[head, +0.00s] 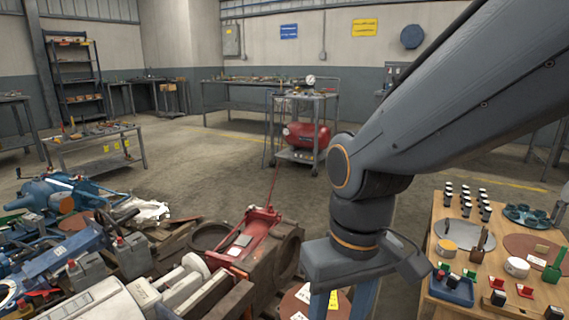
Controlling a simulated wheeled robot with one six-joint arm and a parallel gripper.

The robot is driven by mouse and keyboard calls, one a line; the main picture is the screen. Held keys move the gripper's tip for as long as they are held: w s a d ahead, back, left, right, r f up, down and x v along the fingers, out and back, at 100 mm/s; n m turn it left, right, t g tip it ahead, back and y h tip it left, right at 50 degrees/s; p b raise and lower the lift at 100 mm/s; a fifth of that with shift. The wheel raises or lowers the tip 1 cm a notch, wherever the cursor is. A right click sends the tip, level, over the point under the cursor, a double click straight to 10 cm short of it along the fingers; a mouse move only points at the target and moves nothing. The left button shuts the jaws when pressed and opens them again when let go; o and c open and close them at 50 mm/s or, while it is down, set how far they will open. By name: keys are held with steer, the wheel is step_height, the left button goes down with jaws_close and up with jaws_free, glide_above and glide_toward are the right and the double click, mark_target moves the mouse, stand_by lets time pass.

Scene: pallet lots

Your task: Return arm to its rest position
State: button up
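My arm comes in from the upper right and bends down at the middle of the head view. My gripper (342,302) points down at the bottom edge. Its two blue-grey fingers stand apart, with a brown disc and a yellow label visible behind the gap. The fingertips are cut off by the frame edge. Nothing shows between the visible parts of the fingers.
A wooden-topped table (425,305) with small parts and discs stands close on the right. Machine parts, including a red jack (245,240), crowd the lower left. A cart with a red compressor (305,136) stands behind. Open floor (215,165) lies between.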

steer(key=d+r+m+p, duration=0.4)
steer(key=d+r+p, duration=0.7)
steer(key=p, duration=1)
step_height(320, 180, up, 3)
steer(key=shift+s+d+f+h, duration=0.1)
steer(key=shift+s+d+h, duration=0.05)
steer(key=shift+h, duration=0.15)
